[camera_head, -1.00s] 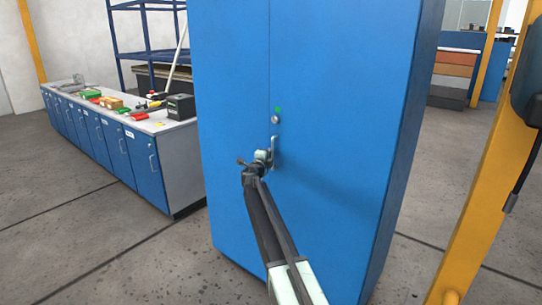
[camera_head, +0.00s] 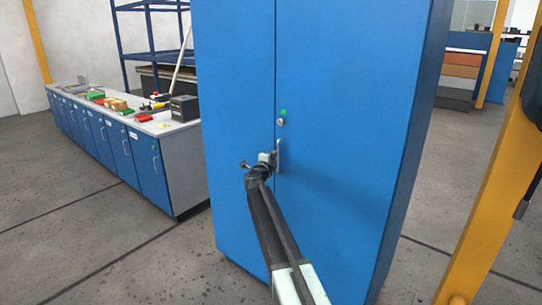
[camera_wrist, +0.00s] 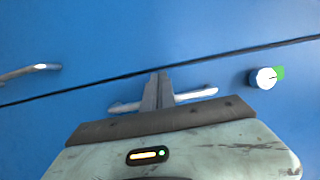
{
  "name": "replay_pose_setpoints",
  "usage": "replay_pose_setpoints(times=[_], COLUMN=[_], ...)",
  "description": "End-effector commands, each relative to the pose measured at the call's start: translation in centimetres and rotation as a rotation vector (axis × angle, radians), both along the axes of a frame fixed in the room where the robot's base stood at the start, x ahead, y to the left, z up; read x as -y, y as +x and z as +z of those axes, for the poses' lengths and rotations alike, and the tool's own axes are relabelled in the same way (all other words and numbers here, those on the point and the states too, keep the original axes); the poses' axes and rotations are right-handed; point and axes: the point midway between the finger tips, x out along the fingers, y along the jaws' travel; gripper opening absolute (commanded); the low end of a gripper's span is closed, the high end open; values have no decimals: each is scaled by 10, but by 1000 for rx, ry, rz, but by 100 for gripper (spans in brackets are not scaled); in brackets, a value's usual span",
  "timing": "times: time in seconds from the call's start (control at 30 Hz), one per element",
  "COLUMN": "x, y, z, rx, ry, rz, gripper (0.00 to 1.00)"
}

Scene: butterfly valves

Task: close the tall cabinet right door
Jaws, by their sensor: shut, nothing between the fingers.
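The tall blue cabinet fills the middle of the head view. Its right door (camera_head: 335,100) looks flush with the left door (camera_head: 236,90), with a thin dark seam between them. The right door's upright handle (camera_head: 278,154) is beside the seam, below a round lock with a green mark (camera_head: 281,121). My gripper (camera_head: 267,159) is at this handle. In the wrist view, my shut fingers (camera_wrist: 158,88) overlap the handle (camera_wrist: 196,94) and hide its middle. I cannot tell whether they touch it. The lock (camera_wrist: 264,77) shows to the right.
A low bench with blue doors (camera_head: 152,165) and a light top stands left of the cabinet, with several tools and boxes on it. A yellow post (camera_head: 490,170) stands close on the right. Grey floor (camera_head: 130,250) is clear at the front left.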

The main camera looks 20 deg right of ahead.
Motion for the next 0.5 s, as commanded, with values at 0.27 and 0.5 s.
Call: replay_pose_setpoints(times=[0.27,0.5], x=[-66,-96], y=[-47,-66], z=[2,2], rx=[3,2], ry=[1,1], rz=[8,8], gripper=[0,0])
